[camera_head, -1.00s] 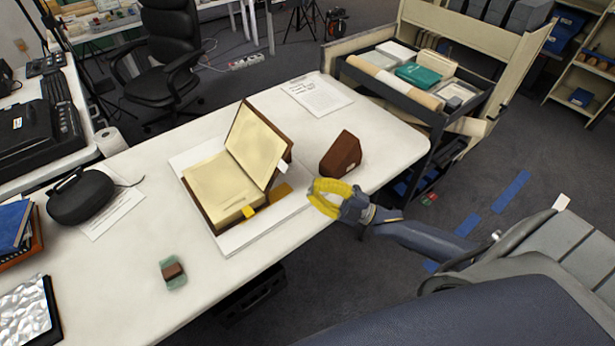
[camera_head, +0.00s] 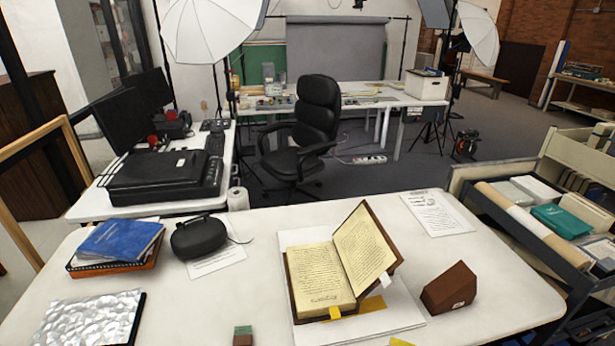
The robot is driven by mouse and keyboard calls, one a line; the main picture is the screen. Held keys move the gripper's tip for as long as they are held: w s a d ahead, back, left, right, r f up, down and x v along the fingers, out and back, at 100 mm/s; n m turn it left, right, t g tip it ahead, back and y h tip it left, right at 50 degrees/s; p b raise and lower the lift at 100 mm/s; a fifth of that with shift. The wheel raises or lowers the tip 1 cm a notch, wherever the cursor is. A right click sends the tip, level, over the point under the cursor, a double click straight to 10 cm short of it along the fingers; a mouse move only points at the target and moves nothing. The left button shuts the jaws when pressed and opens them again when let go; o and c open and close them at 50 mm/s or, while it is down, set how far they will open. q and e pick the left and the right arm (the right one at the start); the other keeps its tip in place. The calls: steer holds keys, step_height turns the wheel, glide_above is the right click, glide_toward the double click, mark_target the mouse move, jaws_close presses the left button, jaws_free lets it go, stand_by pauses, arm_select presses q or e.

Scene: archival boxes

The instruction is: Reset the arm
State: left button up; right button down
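Only a small yellow tip, apparently of my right gripper (camera_head: 400,342), shows at the bottom edge, in front of the white board. Its fingers are cut off by the frame, so I cannot tell whether it is open or shut. My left gripper is not in view. An open book (camera_head: 322,277) with a brown cover lies on the white board (camera_head: 400,318), its right side raised. A brown wedge-shaped block (camera_head: 450,288) stands on the table to the right of the book.
The white table (camera_head: 210,305) also holds a black case (camera_head: 198,237), blue and orange books (camera_head: 120,240), a silver-topped item (camera_head: 90,320), a small green and brown block (camera_head: 242,335) and a printed sheet (camera_head: 437,214). A loaded cart (camera_head: 545,235) stands at the right.

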steer(key=s+d+f+m+g+h, duration=0.1)
steer(key=s+d+m+g+h, duration=0.3)
steer(key=s, duration=0.4)
steer(key=s+d+m+g+h, duration=0.25)
steer(key=s+d+h, duration=0.2)
steer(key=s, duration=0.35)
steer(key=s+a+f+g+y, duration=0.2)
steer(key=f, duration=1.4)
steer(key=s+a+f+g+y, duration=0.1)
steer(key=a+f+y, duration=0.15)
steer(key=f, duration=1.35)
steer(key=s+f+m+g, duration=0.3)
steer(key=s+f, duration=1.7)
steer(key=s, duration=0.2)
steer(key=shift+a+y, duration=0.2)
steer(key=shift+y, duration=0.2)
